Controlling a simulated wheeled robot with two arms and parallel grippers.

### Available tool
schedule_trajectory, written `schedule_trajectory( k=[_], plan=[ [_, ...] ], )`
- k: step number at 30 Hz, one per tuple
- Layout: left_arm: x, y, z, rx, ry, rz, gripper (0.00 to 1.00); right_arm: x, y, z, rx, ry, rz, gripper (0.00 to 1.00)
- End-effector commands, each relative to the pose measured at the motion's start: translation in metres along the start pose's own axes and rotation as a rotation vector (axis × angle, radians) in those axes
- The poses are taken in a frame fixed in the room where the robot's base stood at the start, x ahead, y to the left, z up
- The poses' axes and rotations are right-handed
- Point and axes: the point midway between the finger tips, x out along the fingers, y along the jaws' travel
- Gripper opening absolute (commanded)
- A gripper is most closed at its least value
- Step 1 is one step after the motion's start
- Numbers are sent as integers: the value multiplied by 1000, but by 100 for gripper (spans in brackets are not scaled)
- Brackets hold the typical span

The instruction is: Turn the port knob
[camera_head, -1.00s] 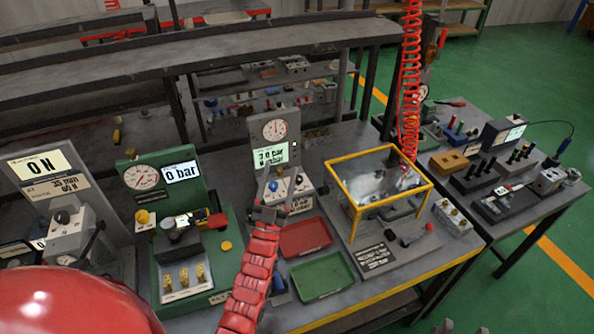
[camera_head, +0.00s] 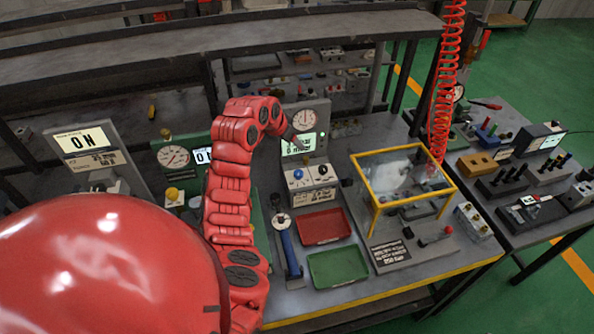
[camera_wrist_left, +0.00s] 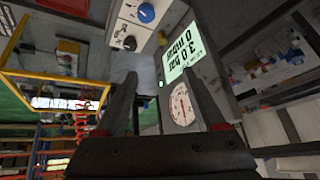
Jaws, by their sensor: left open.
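A white block (camera_head: 311,185) with a blue knob (camera_head: 298,174) and a black knob (camera_head: 323,169) stands below a grey gauge panel (camera_head: 303,128). In the left wrist view the blue knob (camera_wrist_left: 146,13) and black knob (camera_wrist_left: 129,43) lie at the top, beyond the fingers. I cannot tell which is the port knob. The panel's display (camera_wrist_left: 182,52) reads 3.0 bar. My left gripper (camera_wrist_left: 161,72) is open and empty, pointing toward the panel and apart from both knobs. In the head view my red arm hides much of it. My right gripper is not in view.
A red tray (camera_head: 324,226) and a green tray (camera_head: 332,266) lie in front of the block, beside a blue-handled tool (camera_head: 288,248). A yellow-framed clear box (camera_head: 403,180) stands to the right. A green gauge station (camera_head: 183,150) is partly behind my arm.

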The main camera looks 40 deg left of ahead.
Motion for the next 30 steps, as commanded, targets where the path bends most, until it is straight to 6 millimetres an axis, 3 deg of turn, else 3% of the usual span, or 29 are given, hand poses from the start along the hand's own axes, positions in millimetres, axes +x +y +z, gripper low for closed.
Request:
schedule_trajectory(
  k=[1,6,10,17,28,30],
  plan=[
    [-14,-2,6,6,-47,22,72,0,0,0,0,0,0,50],
    [-42,-1,29,21,-165,84,72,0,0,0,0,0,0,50],
    [-42,1,36,25,-189,99,72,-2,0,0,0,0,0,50],
    [-16,4,41,24,-185,100,72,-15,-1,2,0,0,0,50],
    [47,10,54,23,-182,98,72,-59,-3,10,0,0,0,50],
    [54,13,50,25,-189,103,72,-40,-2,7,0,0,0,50]
  ],
)
